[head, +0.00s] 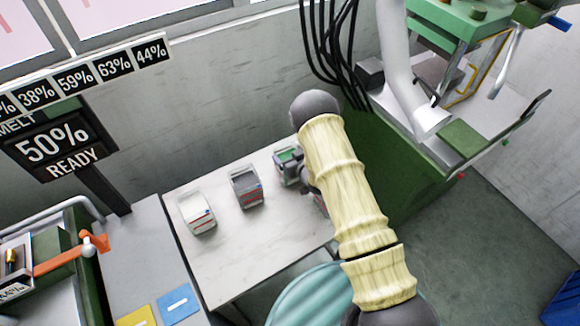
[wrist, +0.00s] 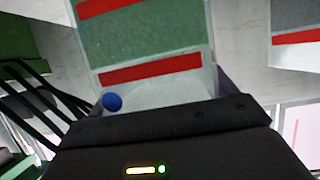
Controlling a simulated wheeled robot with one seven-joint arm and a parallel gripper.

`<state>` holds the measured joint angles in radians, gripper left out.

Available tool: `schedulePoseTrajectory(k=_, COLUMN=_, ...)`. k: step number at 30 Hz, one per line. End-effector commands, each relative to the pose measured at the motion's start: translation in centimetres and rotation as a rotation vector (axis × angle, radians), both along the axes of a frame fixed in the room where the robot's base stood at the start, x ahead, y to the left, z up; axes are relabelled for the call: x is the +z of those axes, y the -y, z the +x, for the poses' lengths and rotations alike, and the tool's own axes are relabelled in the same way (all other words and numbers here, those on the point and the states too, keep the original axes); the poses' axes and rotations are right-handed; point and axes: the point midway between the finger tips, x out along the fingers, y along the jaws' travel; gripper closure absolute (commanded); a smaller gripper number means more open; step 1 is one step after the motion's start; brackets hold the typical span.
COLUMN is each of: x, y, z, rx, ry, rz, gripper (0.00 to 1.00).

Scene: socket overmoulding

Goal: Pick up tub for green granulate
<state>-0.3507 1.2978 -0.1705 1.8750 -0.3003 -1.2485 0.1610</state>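The tub with green granulate (head: 287,156) stands at the right end of the white table, partly hidden by my gripper and arm. In the wrist view the tub (wrist: 147,45) fills the upper middle, with green showing between two red bands. My gripper (head: 302,172) is right at the tub's right side. In the wrist view its dark body (wrist: 170,125) crosses the bottom, close against the near end of the tub. The fingers are mostly hidden, so I cannot tell whether they are closed on the tub.
A grey tub (head: 246,188) and a white tub (head: 198,212) stand to the left on the table (head: 235,240). A dark green machine (head: 400,165) and hanging black cables (head: 330,50) are close on the right. The table's front is clear.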

Motion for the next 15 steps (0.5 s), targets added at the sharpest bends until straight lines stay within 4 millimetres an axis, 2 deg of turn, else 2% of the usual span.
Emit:
schedulePoseTrajectory(k=1, x=0.01, y=0.01, z=0.01, rx=0.000, ry=0.000, rz=0.000, gripper=0.47)
schedulePoseTrajectory(k=5, x=0.01, y=0.01, z=0.01, rx=0.000, ry=0.000, rz=0.000, gripper=0.73)
schedulePoseTrajectory(k=6, x=0.14, y=-0.02, z=0.08, rx=0.000, ry=0.003, rz=0.002, gripper=0.76)
schedulePoseTrajectory(k=15, x=0.37, y=-0.02, z=0.09, rx=0.000, ry=0.003, rz=0.002, gripper=0.76)
